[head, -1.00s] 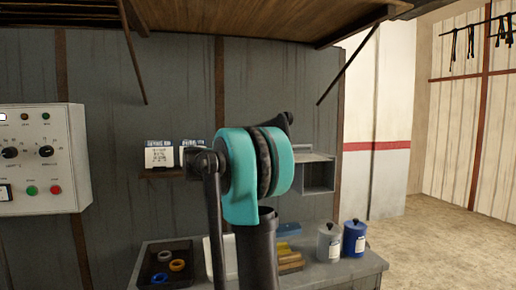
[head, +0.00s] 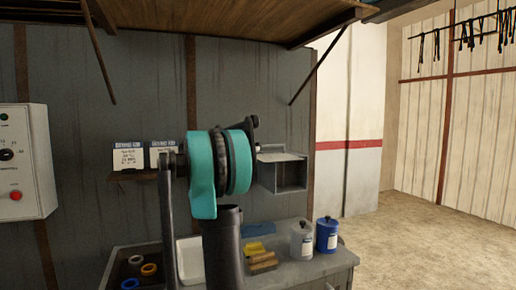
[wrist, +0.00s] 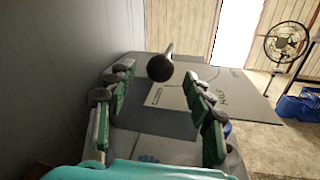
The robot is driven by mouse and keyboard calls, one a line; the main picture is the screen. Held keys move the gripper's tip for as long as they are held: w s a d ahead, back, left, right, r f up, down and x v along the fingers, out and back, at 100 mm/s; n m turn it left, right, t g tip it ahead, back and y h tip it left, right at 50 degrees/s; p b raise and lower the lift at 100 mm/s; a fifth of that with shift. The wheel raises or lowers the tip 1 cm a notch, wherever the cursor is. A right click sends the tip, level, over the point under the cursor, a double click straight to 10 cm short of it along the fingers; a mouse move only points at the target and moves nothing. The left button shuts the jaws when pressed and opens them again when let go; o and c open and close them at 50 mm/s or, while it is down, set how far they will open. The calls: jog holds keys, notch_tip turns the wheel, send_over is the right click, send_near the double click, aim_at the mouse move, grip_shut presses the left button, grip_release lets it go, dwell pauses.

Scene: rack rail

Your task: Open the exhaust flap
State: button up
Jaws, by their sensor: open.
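The exhaust flap appears to be the grey plate (wrist: 222,98) with dark markings in the wrist view. A round black knob (wrist: 160,68) on a short pale rod stands in front of it. My gripper (wrist: 158,92) is open, its green-padded fingers either side of the view, with the knob seen between and beyond the tips. No contact with the knob shows. In the head view, a grey box (head: 290,175) with a plate on top is fixed to the wall, partly behind my teal arm joint. My gripper is hidden there.
A workbench (head: 325,270) below holds a white container (head: 301,240), a blue container (head: 326,235), yellow blocks and a tray with tape rolls. A control panel (head: 25,165) is at left. A shelf (head: 230,18) hangs overhead. Floor at right is clear.

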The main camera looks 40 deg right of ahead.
jog(key=shift+s+d, duration=0.1)
jog(key=shift+d, duration=2.2)
grip_shut()
